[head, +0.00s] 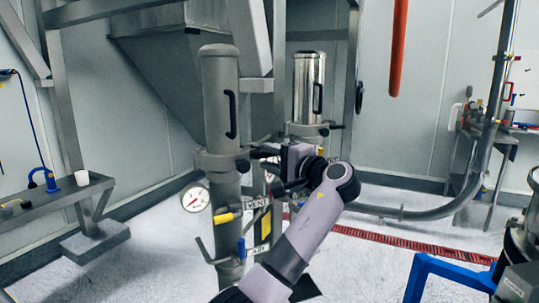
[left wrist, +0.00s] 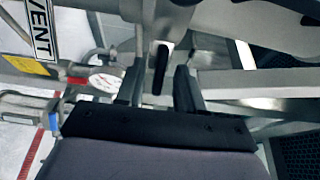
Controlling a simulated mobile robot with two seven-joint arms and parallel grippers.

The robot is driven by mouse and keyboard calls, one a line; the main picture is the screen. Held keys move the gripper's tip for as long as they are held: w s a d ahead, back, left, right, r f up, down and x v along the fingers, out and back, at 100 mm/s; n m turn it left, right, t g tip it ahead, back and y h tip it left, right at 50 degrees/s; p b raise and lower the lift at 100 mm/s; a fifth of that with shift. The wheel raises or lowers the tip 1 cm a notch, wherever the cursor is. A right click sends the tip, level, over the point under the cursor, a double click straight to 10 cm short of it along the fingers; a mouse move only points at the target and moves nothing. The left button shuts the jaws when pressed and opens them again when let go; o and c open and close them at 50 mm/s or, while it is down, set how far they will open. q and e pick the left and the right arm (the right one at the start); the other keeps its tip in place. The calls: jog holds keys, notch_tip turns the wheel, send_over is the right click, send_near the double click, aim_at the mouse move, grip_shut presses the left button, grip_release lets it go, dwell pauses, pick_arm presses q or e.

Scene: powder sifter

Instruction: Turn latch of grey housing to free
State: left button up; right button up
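The grey housing (head: 220,100) is a tall upright cylinder with a black side handle (head: 231,115), left of centre in the head view. A collar with a small dark latch (head: 243,166) sits below it. My left gripper (head: 262,160) reaches to the right side of this collar. In the left wrist view, a black latch lever (left wrist: 160,70) points down between the two fingers of my left gripper (left wrist: 158,88). The fingers are apart, with a visible gap on each side of the lever. My right gripper is not in view.
A polished steel housing (head: 308,88) stands behind to the right. A pressure gauge (head: 195,198), yellow-handled valve (head: 228,217) and pipes crowd the area below the collar. A shelf (head: 50,203) is at the left and a blue frame (head: 440,268) at the lower right.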

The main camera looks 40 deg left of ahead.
pick_arm(q)
jog(key=shift+a, duration=0.3)
jog(key=shift+c, duration=0.3)
grip_shut()
